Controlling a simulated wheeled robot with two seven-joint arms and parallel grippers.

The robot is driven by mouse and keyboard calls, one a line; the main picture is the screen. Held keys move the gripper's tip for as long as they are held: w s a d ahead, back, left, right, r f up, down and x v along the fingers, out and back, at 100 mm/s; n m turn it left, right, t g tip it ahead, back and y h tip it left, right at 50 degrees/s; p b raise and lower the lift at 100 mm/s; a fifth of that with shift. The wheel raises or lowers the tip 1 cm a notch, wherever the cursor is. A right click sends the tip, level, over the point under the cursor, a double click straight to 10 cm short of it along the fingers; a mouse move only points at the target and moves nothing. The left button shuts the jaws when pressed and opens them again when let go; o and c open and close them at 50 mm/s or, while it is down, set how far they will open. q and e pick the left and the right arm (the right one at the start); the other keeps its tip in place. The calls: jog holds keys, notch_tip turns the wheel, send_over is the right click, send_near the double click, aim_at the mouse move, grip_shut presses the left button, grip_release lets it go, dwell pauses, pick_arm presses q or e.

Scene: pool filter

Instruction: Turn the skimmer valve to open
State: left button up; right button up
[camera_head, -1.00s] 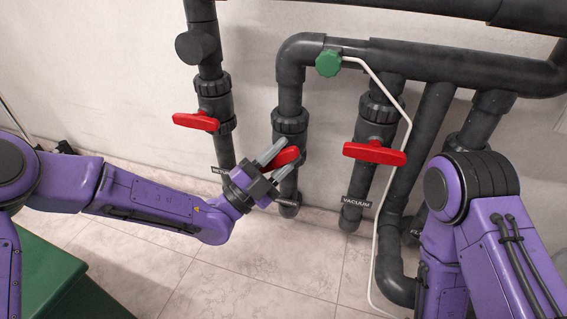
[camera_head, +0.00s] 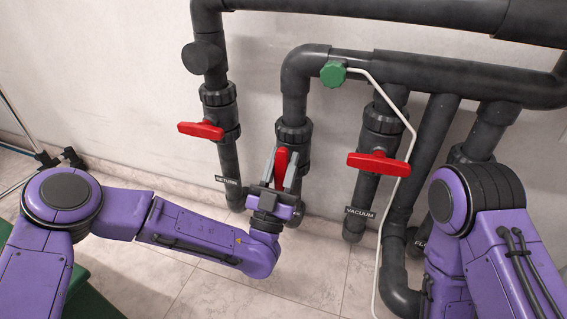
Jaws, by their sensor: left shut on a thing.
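The skimmer valve's red handle (camera_head: 281,163) is on the middle dark pipe (camera_head: 294,108). It stands nearly upright, in line with the pipe. My left gripper (camera_head: 281,166) comes from below and is shut on this handle, one grey finger on each side. The lower part of the handle and any label on this pipe are hidden behind the gripper. My right gripper is out of view; only my right arm shows at the right.
Another red handle (camera_head: 201,130) sits crosswise on the left pipe, with a label below. A red handle (camera_head: 379,165) sits crosswise above the VACUUM label (camera_head: 359,212). A green knob (camera_head: 333,73) and white tube (camera_head: 409,125) are nearby. Green furniture (camera_head: 92,300) stands lower left.

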pick_arm(q)
jog(key=shift+n+t+y, duration=0.3)
jog(key=shift+n+y, duration=0.6)
jog(key=o, duration=1)
jog(key=shift+c, duration=0.2)
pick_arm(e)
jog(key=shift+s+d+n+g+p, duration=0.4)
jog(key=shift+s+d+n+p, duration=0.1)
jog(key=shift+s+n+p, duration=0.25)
pick_arm(q)
jog(key=v, duration=1)
jog(key=shift+s+f, duration=0.25)
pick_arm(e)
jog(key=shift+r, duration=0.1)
